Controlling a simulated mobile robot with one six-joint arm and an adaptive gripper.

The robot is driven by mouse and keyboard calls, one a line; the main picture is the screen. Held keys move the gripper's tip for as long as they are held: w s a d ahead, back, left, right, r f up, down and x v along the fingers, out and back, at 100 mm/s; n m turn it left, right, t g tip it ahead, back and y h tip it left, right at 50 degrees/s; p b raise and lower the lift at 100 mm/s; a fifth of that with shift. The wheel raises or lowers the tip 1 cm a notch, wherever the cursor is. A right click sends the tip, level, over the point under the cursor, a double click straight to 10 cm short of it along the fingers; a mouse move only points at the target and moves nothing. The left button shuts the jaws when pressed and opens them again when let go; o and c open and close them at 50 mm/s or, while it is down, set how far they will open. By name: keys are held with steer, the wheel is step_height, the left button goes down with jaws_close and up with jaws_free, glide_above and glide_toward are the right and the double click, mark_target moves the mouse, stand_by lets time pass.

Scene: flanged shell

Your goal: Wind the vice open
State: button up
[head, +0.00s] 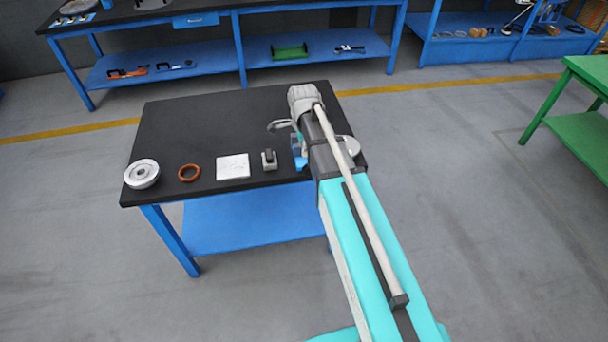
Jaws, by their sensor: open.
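A blue piece (298,152), apparently the vice, stands on the black-topped table beside my arm. My arm hides much of it, so its jaws, handle and opening cannot be made out. My gripper (277,126) is small in the head view, at the left of my wrist, above the table and a little behind the blue piece. Its jaws are open. I see nothing held in it. Whether it touches any part of the vice cannot be told. The round silver flanged shell (142,173) lies at the table's left front corner.
Along the table's (190,125) front edge lie an orange ring (189,173), a white square (233,167) and a small grey block (269,160). A pale disc (351,145) shows right of my arm. The table's back left is clear. A green table (585,125) stands right.

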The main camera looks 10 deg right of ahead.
mark_target(304, 166)
steer(key=shift+f+b, duration=5.7)
steer(key=shift+f, duration=0.25)
jaws_close()
